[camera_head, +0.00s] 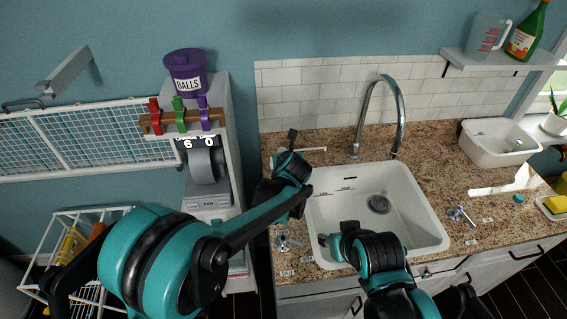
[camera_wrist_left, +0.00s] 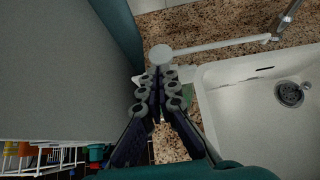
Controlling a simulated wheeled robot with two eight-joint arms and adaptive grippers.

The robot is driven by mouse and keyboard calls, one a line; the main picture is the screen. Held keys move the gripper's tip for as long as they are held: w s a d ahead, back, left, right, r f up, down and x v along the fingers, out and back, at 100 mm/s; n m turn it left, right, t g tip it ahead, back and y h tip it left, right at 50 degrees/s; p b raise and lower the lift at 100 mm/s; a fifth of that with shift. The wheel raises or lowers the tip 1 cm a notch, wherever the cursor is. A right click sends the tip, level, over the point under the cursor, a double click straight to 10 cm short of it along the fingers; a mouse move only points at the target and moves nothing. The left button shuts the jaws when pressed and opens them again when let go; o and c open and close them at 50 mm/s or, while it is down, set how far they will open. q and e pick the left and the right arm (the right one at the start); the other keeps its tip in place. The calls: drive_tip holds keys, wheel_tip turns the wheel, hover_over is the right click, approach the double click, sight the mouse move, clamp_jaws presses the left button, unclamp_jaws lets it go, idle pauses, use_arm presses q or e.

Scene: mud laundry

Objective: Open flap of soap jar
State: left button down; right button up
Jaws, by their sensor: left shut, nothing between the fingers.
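My left gripper (camera_wrist_left: 162,92) is in the left wrist view with its dark fingers together and nothing held. In the head view my left gripper (camera_head: 292,138) is small and dark, over the counter left of the sink. Just past the fingertips in the wrist view is a white round disc (camera_wrist_left: 160,55) with a thin white rod (camera_wrist_left: 220,45). The rod also shows in the head view (camera_head: 314,149). I cannot tell whether they belong to the soap jar. No soap jar or flap is clearly recognisable. My right gripper (camera_head: 324,240) is near the sink's front left; its fingers are unclear.
A white sink (camera_head: 425,220) is set in the speckled counter (camera_head: 440,165), with a tall faucet (camera_head: 403,105) behind it. A grey cabinet wall (camera_wrist_left: 60,70) stands close left of my left gripper. A purple BALLS jar (camera_head: 186,75) stands on the tall unit.

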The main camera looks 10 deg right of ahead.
use_arm(q)
drive_tip(key=shift+w+r, duration=0.25)
drive_tip(key=shift+w, duration=0.4)
drive_tip(key=shift+d+r, duration=0.1)
